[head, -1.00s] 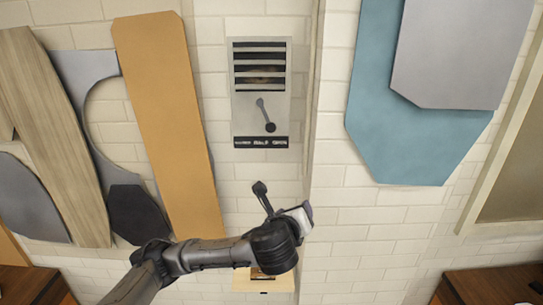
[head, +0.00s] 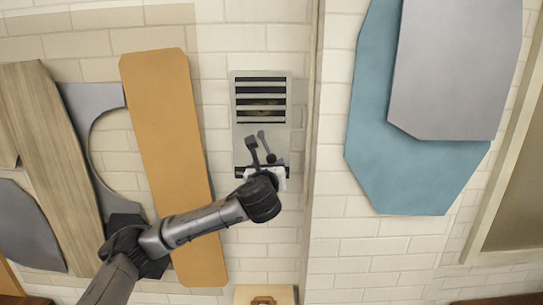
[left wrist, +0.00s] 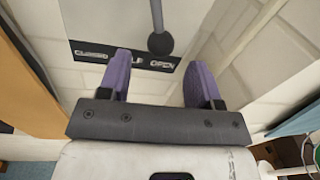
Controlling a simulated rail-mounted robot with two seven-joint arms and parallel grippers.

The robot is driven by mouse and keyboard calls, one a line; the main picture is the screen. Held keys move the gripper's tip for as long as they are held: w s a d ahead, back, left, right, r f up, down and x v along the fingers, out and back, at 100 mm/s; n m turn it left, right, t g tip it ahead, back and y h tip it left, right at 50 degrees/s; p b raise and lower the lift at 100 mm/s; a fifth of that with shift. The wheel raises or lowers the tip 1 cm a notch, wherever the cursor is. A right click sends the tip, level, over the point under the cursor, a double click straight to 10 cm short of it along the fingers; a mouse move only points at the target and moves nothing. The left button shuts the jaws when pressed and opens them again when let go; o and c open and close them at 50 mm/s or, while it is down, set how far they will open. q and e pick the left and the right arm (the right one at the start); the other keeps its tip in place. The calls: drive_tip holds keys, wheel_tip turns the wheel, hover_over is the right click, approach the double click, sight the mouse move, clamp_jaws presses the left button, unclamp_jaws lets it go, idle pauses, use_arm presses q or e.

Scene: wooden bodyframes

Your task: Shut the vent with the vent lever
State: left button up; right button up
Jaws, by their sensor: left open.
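The vent (head: 261,98) is on the brick wall in the head view, with dark gaps showing between its slats. Below the slats is the grey vent lever (head: 262,136), hanging down and slightly right. In the left wrist view its round knob (left wrist: 160,43) is above the label strip (left wrist: 124,56), near the word OPEN; CLOSED is at the strip's left, and the middle word is partly hidden by a finger. My left gripper (head: 257,149) is open at the lower panel. Its purple fingers (left wrist: 158,75) are either side of the knob's line, apart from it. My right gripper is not in view.
An orange board (head: 165,130) hangs left of the vent, and blue (head: 400,180) and grey (head: 460,70) boards hang to the right. A wall edge (head: 312,170) runs just right of the vent. A small wooden box (head: 264,294) is below.

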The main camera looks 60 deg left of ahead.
sight(271, 161)
use_arm(q)
drive_tip(key=p+x, duration=0.1)
drive_tip(key=x, duration=0.3)
drive_tip(key=shift+w+a+r, duration=0.1)
drive_tip(key=shift+w, duration=0.1)
drive_tip(key=shift+w+a+p, duration=0.3)
drive_tip(key=shift+a, duration=0.1)
clamp_jaws()
